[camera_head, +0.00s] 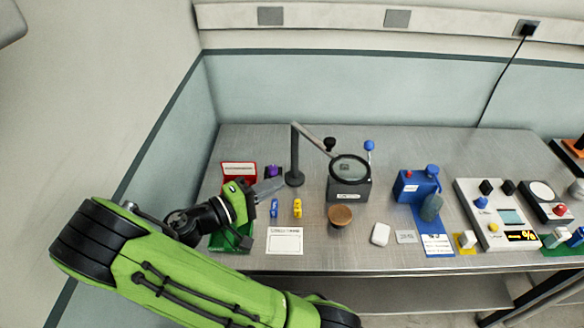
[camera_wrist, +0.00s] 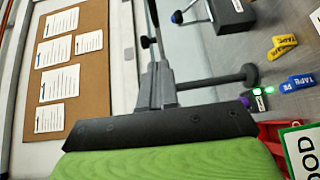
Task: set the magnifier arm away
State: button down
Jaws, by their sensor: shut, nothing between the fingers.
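The magnifier arm (camera_head: 312,137) reaches right from a dark upright post (camera_head: 294,160) on a round base. Its round lens (camera_head: 350,169) hangs over a dark grey box (camera_head: 348,190), and a black knob (camera_head: 329,144) sits near the lens. In the wrist view the post (camera_wrist: 212,80) lies sideways across the picture, with its base at the right. My gripper (camera_head: 282,182) is shut and empty, low beside the post's base on its left front side. In the wrist view the grey fingers (camera_wrist: 154,68) are together; whether they touch the post cannot be told.
Blue and yellow tape pieces (camera_head: 274,208) (camera_head: 297,208) lie just in front of my gripper. A red-framed sign (camera_head: 239,169) and a purple item (camera_head: 273,171) stand behind it. A brown round object (camera_head: 340,216) and blue box (camera_head: 416,186) stand right. A white card (camera_head: 285,241) lies at the front.

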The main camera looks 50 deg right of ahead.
aim_at(328, 154)
jog(key=shift+w+a, duration=0.1)
jog(key=shift+w, duration=0.15)
jog(key=x, duration=1.4)
jog(key=shift+w+r, duration=0.1)
jog(key=shift+r, duration=0.2)
jog(key=shift+d+h, duration=0.2)
jog(key=shift+h, duration=0.1)
